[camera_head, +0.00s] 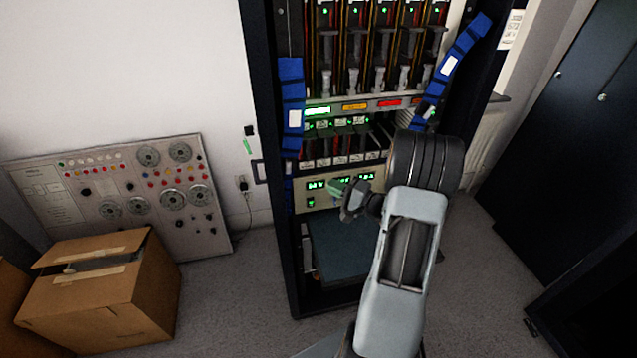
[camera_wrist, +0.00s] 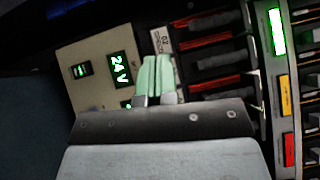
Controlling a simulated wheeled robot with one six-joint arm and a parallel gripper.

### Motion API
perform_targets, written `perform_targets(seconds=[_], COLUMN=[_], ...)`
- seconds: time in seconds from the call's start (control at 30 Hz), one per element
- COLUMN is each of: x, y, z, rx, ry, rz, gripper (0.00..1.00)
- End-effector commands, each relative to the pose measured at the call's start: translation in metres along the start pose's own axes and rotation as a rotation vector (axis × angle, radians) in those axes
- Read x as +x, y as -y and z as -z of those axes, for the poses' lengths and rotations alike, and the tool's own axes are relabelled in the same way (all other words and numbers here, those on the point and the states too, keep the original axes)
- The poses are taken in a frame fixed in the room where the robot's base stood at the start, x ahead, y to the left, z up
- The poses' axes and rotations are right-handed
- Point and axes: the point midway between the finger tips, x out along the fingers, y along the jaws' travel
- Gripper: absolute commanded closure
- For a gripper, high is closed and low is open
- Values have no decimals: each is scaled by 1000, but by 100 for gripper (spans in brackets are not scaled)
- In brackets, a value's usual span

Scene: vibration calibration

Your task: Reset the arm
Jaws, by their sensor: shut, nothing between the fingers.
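My gripper (camera_head: 337,187) is in front of the equipment rack, near a beige panel (camera_head: 301,199) with green digital displays. In the wrist view my gripper (camera_wrist: 156,62) shows two pale green fingers pressed together with nothing between them. Beside the fingertips in that view is the beige panel (camera_wrist: 92,58), with a display reading "24 V" (camera_wrist: 119,68). I cannot tell whether the fingertips touch the panel. My arm reaches up from the bottom of the head view and covers part of the rack's lower right.
The dark rack (camera_head: 268,120) holds card modules, with blue cable bundles (camera_head: 291,100) on both sides. A dark cabinet (camera_head: 565,130) stands at the right. Grey floor (camera_head: 235,290) is clear between box and rack.

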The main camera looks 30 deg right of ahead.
Motion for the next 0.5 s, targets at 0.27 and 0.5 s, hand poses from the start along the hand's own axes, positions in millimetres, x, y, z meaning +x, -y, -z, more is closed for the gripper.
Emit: perform_targets(seconds=[0.27,0.5], x=[-33,-39], y=[1,1], z=[0,0], rx=[-1,-5], ry=[-2,0], rz=[0,0], gripper=[100,100])
